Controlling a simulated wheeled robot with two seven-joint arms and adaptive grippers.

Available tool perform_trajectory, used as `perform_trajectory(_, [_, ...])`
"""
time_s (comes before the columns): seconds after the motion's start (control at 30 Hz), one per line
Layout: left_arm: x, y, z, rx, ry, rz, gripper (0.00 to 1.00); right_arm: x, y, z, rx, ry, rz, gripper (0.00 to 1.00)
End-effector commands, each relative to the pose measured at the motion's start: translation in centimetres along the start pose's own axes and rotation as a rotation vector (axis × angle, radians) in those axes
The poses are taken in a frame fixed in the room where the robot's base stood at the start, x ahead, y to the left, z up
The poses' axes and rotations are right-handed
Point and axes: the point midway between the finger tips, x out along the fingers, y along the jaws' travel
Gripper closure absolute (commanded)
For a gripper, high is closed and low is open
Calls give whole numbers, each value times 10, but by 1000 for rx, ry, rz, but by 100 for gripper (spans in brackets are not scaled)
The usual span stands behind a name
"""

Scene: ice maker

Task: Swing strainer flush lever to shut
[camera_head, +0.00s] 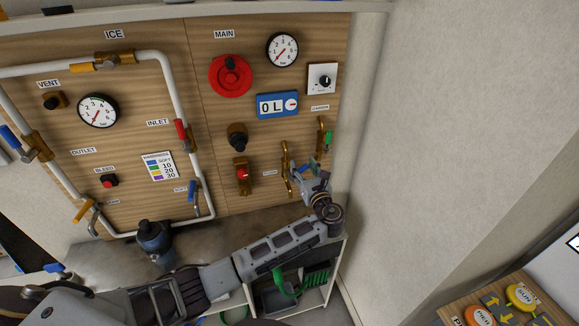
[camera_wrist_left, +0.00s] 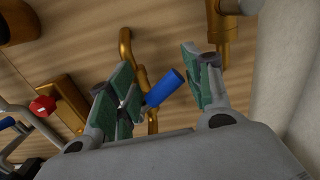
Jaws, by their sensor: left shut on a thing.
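A blue lever handle (camera_wrist_left: 166,88) on a brass pipe (camera_wrist_left: 126,48) shows between the fingers of my left gripper (camera_wrist_left: 160,85) in the left wrist view. I take it to be the strainer flush lever; its label is too small to read. My left gripper (camera_head: 311,172) is at the lower right of the wood panel in the head view, in front of the brass pipework (camera_head: 286,160). It is shut on the blue handle. The fingers hide most of the handle in the head view. My right gripper is not in view.
A green-handled valve (camera_head: 328,139) is just right of my gripper. A red-knobbed brass valve (camera_head: 243,174) is to its left. The bare side wall (camera_head: 460,120) is close on the right. A shelf with a green coil (camera_head: 315,279) is below my forearm.

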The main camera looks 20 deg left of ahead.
Motion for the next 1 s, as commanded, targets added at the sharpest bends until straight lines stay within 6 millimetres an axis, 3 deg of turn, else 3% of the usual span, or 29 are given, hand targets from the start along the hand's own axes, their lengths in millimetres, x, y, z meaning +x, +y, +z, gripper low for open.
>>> perform_trajectory(0.03, [-10, -6, -26, 7, 39, -19, 76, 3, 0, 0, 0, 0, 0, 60])
perform_trajectory(0.23, [-10, -9, -37, 7, 38, -18, 71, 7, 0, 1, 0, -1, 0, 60])
perform_trajectory(0.27, [-10, -8, -36, 7, 38, -17, 49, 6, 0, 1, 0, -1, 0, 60])
perform_trajectory(0.37, [-9, -8, -35, 7, 38, -17, 61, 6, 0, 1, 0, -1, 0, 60])
perform_trajectory(0.67, [-11, -7, -35, 9, 38, -16, 61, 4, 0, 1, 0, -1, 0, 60])
perform_trajectory(1.0, [-30, -7, -34, 10, 39, -14, 61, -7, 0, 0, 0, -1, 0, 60])
